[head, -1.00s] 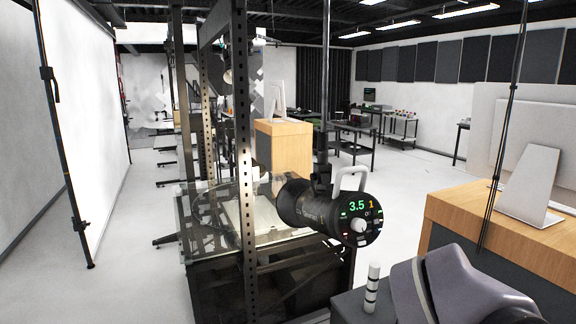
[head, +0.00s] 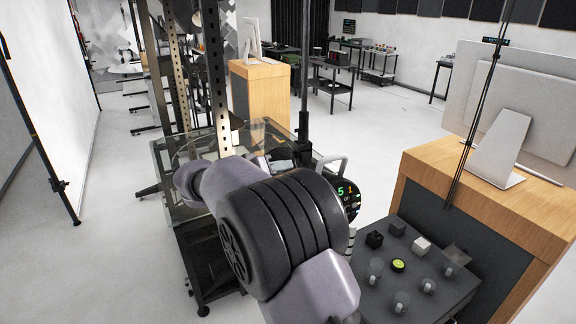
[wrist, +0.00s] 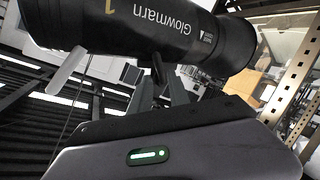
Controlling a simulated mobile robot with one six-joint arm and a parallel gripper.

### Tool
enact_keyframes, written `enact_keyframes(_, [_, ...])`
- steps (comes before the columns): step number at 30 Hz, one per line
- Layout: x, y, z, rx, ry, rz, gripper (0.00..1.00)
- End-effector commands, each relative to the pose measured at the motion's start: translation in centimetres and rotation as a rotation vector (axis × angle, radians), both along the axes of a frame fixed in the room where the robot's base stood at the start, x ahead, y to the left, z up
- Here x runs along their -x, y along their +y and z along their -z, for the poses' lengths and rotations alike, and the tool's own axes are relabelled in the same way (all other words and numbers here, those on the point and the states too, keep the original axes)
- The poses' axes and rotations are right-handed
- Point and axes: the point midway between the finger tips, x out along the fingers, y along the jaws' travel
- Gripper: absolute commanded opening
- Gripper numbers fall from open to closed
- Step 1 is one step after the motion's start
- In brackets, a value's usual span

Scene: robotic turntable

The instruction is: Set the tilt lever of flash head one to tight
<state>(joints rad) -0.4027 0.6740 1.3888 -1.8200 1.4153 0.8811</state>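Flash head one is a black barrel marked Glowmarn and 1 (wrist: 170,32), upside down across the top of the wrist view. In the head view my arm hides most of it; part of its rear display (head: 348,196) and the pale loop handle (head: 333,165) show. A pale bar, likely that handle, shows in the wrist view (wrist: 68,70). My gripper (wrist: 164,84) is close to the barrel, its two fingers apart. A dark stem shows between them; I cannot tell if it is the tilt lever or if they touch it. My gripper is hidden in the head view.
A black pole (head: 304,90) and a perforated metal post (head: 215,70) rise near the flash head. A glass-topped table (head: 170,160) is behind my arm. A dark control box with knobs (head: 385,280) and a wooden desk (head: 480,190) are at right. Open floor lies at left.

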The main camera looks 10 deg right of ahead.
Motion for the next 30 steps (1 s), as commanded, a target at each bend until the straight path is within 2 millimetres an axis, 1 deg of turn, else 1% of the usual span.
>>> enact_keyframes(1, [-0.6,-0.8,0.2,0.0,0.0,0.001,0.22])
enact_keyframes(3, [-1.3,-1.7,0.6,0.001,0.001,0.001,0.22])
enact_keyframes(6, [-2.0,-2.5,0.9,0.0,0.0,0.0,0.22])
enact_keyframes(10, [-2.4,-3.0,1.2,0.0,0.001,-0.001,0.22])
enact_keyframes(17, [-2.4,-3.0,1.2,0.0,0.001,-0.001,0.22])
enact_keyframes(18, [-2.4,-3.0,1.2,0.0,0.001,-0.001,0.18])
enact_keyframes(21, [-2.4,-3.0,1.2,0.0,0.001,-0.001,0.0])
enact_keyframes(30, [-2.4,-3.0,1.2,0.0,0.001,-0.001,0.0])
